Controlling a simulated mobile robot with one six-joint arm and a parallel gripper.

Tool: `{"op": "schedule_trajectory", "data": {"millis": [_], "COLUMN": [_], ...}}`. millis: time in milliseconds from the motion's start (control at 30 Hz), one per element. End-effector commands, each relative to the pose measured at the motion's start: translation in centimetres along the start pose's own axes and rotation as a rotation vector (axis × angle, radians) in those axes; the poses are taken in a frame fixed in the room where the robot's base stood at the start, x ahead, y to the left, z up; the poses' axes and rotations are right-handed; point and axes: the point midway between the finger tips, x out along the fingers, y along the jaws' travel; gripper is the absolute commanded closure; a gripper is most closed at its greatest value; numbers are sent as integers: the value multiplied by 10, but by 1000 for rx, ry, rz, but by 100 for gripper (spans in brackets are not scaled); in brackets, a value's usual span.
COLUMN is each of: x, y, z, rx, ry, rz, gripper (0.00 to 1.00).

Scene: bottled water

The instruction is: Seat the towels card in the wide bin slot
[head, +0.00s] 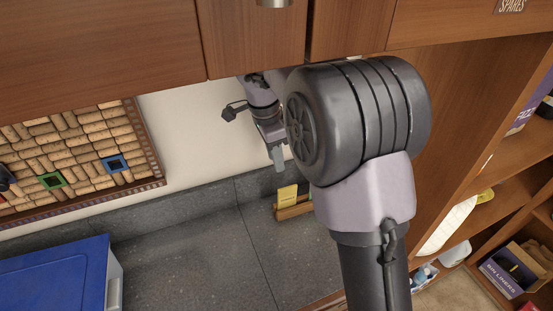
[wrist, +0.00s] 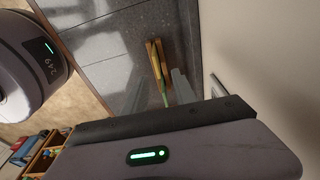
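A yellow card (head: 287,195) stands in a small wooden holder (head: 295,211) on the grey counter against the wall. The wrist view shows the holder (wrist: 155,68) end-on, with a yellow and a green edge (wrist: 162,88) in it. I cannot read any card, so I cannot tell which is the towels card or which slot is the wide one. My gripper (head: 278,158) points down above and slightly left of the holder, apart from it. In the wrist view its two grey fingers (wrist: 199,85) are spread, with no card visible between them.
Wooden cabinets hang over the counter. A cork board (head: 75,150) is on the wall at left, and a blue-lidded box (head: 55,275) stands at lower left. Shelves at right hold a bin liners box (head: 505,277).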

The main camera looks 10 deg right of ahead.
Motion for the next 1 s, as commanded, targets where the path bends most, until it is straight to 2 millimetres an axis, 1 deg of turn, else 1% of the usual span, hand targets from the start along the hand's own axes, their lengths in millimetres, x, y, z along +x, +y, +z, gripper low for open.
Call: {"op": "schedule_trajectory", "data": {"millis": [100, 200, 300, 333, 400, 567, 667, 800, 867, 1000], "x": [37, 70, 97, 103, 114, 126, 142, 171, 174, 172], "y": [1, 1, 1, 1, 1, 2, 4, 6, 6, 6], "z": [1, 1, 1, 1, 0, -1, -4, -6, -7, -7], "rx": [4, 2, 2, 1, 1, 2, 3, 0, 0, 1], "ry": [-1, 0, -1, -1, -1, -2, -2, -2, -1, -2], "rz": [7, 6, 5, 4, 3, 2, 2, 3, 1, 0], "gripper": [67, 67, 67, 67, 67, 67, 67, 67, 67, 67]}}
